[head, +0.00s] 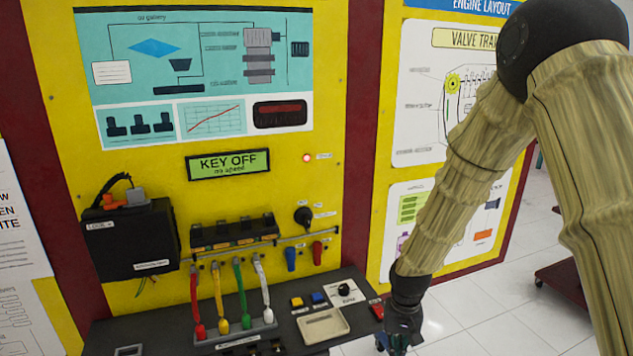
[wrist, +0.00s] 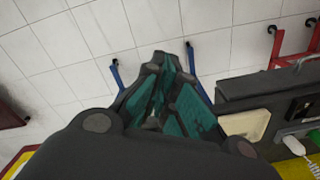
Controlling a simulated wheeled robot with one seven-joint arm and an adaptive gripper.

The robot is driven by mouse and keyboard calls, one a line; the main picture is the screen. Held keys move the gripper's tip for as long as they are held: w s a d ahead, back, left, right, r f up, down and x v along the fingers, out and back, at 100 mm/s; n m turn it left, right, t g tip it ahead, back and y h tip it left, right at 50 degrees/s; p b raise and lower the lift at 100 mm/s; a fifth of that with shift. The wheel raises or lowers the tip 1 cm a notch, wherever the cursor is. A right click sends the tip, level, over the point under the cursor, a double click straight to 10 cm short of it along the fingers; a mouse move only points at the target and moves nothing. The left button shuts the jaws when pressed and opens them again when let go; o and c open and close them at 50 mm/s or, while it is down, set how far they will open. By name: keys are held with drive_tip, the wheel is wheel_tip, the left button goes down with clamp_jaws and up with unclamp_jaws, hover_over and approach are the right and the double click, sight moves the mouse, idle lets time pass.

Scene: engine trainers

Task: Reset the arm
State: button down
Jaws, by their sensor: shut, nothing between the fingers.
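My arm (head: 470,190) in its tan sleeve comes down from the upper right of the head view. My gripper (head: 398,342) is at the bottom, just right of the trainer's console shelf, and it points down. The lowest part of it is cut off by the frame edge. In the wrist view my gripper (wrist: 165,88) shows teal finger pads close together, with nothing held. White floor tiles (wrist: 230,35) lie beyond the fingertips.
The yellow trainer panel (head: 130,165) has a "KEY OFF" display (head: 228,164) and a lit red lamp (head: 307,157). Its dark console (head: 365,318) carries a cream tray (head: 324,326), buttons and several coloured cables. Open floor (head: 490,310) lies to the right; a dark red stand (head: 566,280) is there.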

drive_tip(key=s+f, duration=0.9)
drive_tip(key=f, duration=0.4)
drive_tip(key=s+d+f+b, duration=0.1)
drive_tip(key=s+f, duration=0.4)
drive_tip(key=s, duration=0.3)
drive_tip(key=s+d+f+n+b, duration=0.1)
drive_tip(key=s+f, duration=0.4)
drive_tip(key=s, duration=0.4)
drive_tip(key=s+d+f, duration=0.1)
drive_tip(key=s+f, duration=0.4)
drive_tip(key=s, duration=0.4)
drive_tip(key=shift+d+b, duration=0.35)
drive_tip(key=shift+b, duration=0.05)
